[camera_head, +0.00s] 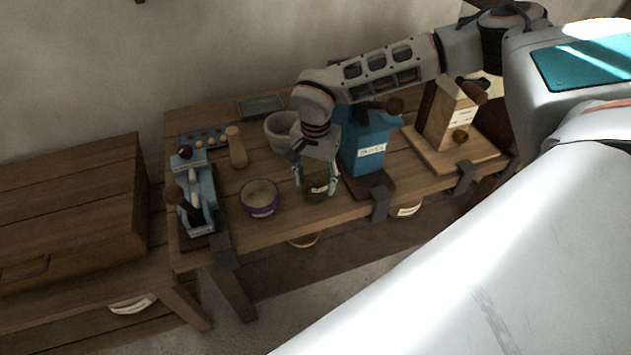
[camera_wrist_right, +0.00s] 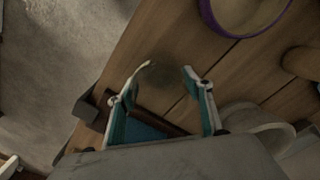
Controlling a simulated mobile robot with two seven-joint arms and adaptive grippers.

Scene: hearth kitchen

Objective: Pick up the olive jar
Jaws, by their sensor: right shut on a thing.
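My right gripper (camera_head: 316,184) points down over the front part of the wooden bench. Its fingers are shut around a small, dark, round-looking olive jar (camera_head: 314,195), partly hidden by the fingers. In the right wrist view the right gripper (camera_wrist_right: 168,72) has one finger on each side of the dark, greenish jar (camera_wrist_right: 160,90), whose outline is dim. I cannot tell whether the jar touches the bench top. My left gripper is not in view.
On the bench (camera_head: 285,222), a purple-rimmed bowl (camera_head: 259,198) stands left of the jar, a grey mortar (camera_head: 281,131) behind, and a blue labelled box (camera_head: 366,142) close on the right. A blue tool (camera_head: 197,199) and a wooden grinder (camera_head: 447,118) stand farther out.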

